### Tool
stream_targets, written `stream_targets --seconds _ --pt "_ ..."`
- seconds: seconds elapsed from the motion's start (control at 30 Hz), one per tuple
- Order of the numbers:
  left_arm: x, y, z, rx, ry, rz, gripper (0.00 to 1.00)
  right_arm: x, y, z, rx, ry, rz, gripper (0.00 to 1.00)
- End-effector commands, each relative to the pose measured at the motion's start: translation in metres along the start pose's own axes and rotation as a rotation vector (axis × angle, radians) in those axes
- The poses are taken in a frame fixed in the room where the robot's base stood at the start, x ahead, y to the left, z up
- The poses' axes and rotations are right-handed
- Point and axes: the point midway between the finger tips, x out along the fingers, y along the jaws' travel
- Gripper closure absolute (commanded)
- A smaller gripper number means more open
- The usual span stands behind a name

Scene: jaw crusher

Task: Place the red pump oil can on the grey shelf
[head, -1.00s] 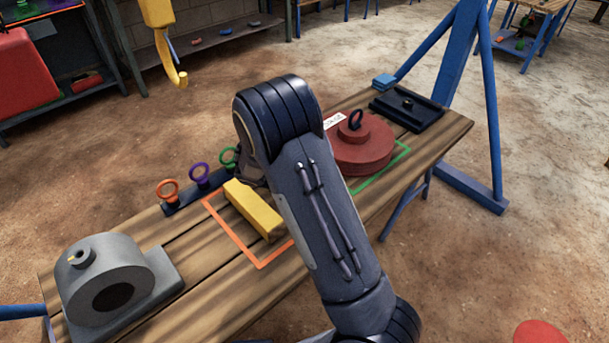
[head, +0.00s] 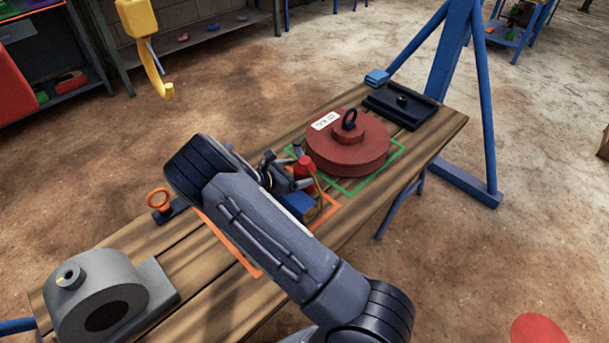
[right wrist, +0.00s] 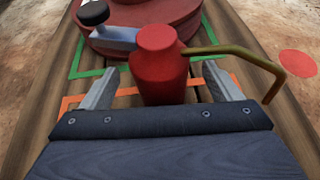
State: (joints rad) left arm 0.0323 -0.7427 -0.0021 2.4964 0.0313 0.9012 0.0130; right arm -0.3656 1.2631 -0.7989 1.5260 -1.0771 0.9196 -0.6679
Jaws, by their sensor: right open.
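The red pump oil can (head: 305,168) stands on the wooden bench, beside the red disc weight. In the right wrist view the can (right wrist: 162,65) shows its grey pump lever with a black knob and its bent brass spout. My right gripper (head: 292,174) is at the can. In the right wrist view its two fingers (right wrist: 160,88) are apart, one on each side of the can, with gaps visible. My left gripper is not in view. A dark grey shelf unit (head: 98,62) stands at the back left; a low shelf (head: 218,30) runs along the wall.
The red disc weight (head: 347,150) with a lifting ring sits in a green outline, close behind the can. A blue block (head: 298,206) lies near the gripper. A grey housing (head: 95,295) is at the bench's left end. A yellow hook (head: 155,75) hangs beyond the bench.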

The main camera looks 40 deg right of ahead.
Motion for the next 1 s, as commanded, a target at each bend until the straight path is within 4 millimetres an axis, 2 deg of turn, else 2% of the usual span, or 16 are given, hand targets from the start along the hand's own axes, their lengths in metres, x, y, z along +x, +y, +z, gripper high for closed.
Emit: stream_targets --seconds 0.3,0.53,1.0 --pt "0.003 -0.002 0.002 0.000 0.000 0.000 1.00 0.044 0.000 0.002 0.001 0.001 -0.002 0.16" --pt "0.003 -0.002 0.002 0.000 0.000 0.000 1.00 0.046 0.000 0.003 0.002 0.002 0.000 0.16" --pt "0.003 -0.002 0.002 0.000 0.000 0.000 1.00 0.046 0.000 0.003 0.003 0.001 -0.001 0.76"
